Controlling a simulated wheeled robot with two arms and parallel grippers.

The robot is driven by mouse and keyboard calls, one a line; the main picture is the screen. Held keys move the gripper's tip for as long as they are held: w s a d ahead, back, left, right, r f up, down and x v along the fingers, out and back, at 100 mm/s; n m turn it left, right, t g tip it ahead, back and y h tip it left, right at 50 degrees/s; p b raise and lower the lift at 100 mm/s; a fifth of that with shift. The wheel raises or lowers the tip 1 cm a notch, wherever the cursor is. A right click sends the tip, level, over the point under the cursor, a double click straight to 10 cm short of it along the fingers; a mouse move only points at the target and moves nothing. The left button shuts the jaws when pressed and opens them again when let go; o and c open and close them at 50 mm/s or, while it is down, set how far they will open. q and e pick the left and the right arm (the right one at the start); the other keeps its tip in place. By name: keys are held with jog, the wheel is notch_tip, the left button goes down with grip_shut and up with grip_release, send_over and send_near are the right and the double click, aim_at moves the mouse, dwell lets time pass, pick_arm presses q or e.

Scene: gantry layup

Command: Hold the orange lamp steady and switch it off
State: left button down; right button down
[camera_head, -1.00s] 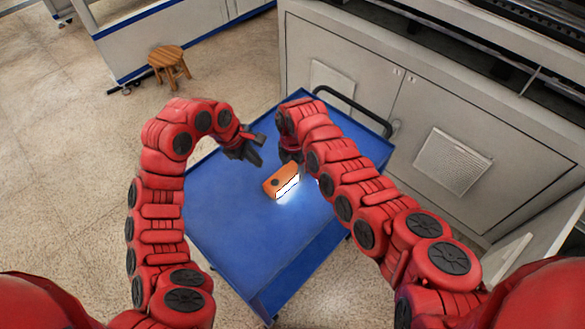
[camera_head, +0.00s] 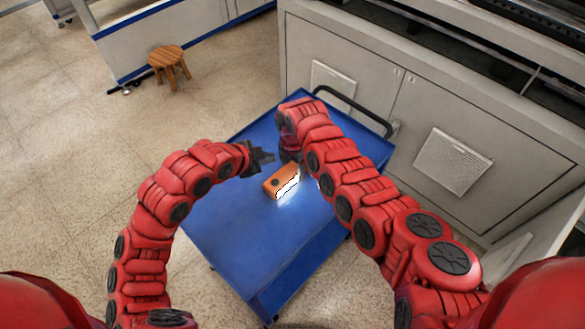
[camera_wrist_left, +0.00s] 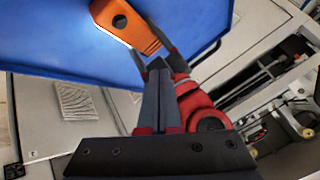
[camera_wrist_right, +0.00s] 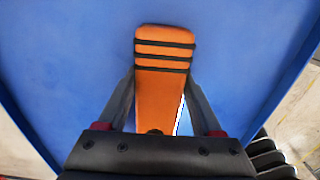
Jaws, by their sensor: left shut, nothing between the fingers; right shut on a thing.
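The orange lamp (camera_head: 281,181) lies on the blue cart top, its white light panel lit along the near right side. A dark round button shows on its upper face, also in the left wrist view (camera_wrist_left: 119,21). My right gripper (camera_wrist_right: 160,100) is shut on the lamp, one finger on each side of its body; the banded end of the lamp (camera_wrist_right: 164,50) sticks out beyond the fingers. My left gripper (camera_head: 268,158) is shut and empty, just left of and above the lamp, apart from it. In the left wrist view its fingertips (camera_wrist_left: 157,65) are together.
The blue cart (camera_head: 240,240) has free room in front of and left of the lamp. A black handle (camera_head: 350,105) runs along its far edge. Grey cabinets (camera_head: 400,110) stand behind it. A wooden stool (camera_head: 168,62) stands on the floor far left.

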aim_at(272, 185)
pick_arm(q)
jog(key=shift+m, duration=0.5)
jog(key=shift+s+d+f, duration=0.1)
jog(key=shift+f, duration=4.2)
jog(key=shift+f, duration=0.15)
jog(key=shift+f, duration=0.45)
jog(key=shift+r, duration=0.6)
jog(key=shift+r, duration=0.1)
